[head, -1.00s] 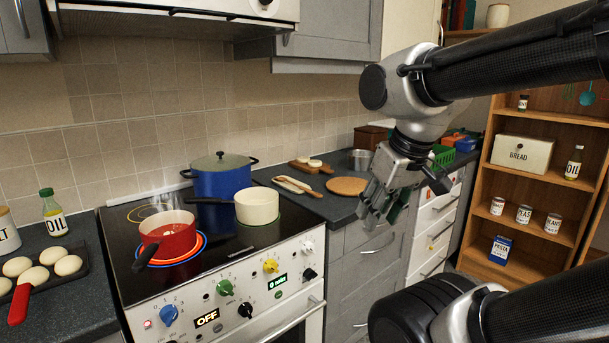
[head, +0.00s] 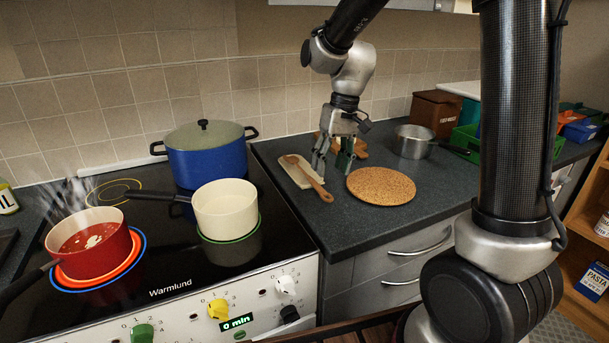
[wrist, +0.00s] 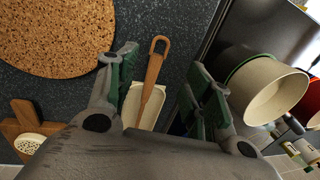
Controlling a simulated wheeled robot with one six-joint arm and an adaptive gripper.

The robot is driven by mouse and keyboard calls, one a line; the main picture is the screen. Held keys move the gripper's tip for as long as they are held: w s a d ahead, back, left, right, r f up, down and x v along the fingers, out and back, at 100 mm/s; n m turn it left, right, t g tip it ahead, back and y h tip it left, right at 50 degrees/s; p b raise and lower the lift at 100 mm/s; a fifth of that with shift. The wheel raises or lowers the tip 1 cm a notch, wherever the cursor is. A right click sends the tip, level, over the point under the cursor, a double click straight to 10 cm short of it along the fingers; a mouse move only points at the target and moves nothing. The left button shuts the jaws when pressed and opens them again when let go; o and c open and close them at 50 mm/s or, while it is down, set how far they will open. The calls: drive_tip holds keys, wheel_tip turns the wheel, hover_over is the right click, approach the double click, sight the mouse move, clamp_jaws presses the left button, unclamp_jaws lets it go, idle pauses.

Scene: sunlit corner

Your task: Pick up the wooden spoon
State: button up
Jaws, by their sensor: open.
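The wooden spoon (head: 314,183) lies on a cream spoon rest (head: 296,178) on the dark counter, right of the hob. Its handle sticks out past the rest toward the counter's front edge. My gripper (head: 333,164) is open and empty above the counter, between the spoon and the round cork mat. In the wrist view, the spoon (wrist: 153,80) shows between the open fingers (wrist: 162,66), with its holed handle end pointing away. The gripper's body hides the spoon's bowl end there.
A cork mat (head: 381,186) lies just right of the spoon. A wooden board (head: 350,149) lies behind the gripper. The cream pan (head: 225,207), blue pot (head: 206,160) and steaming red pan (head: 92,240) stand on the hob. A steel pan (head: 412,143) stands farther right.

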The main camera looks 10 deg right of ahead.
sight(325, 193)
drive_tip(key=f, duration=0.5)
drive_tip(key=a+f, duration=0.1)
drive_tip(key=f, duration=0.1)
drive_tip(key=shift+w+f, duration=0.1)
drive_tip(key=shift+f, duration=0.05)
drive_tip(key=c, duration=1.1)
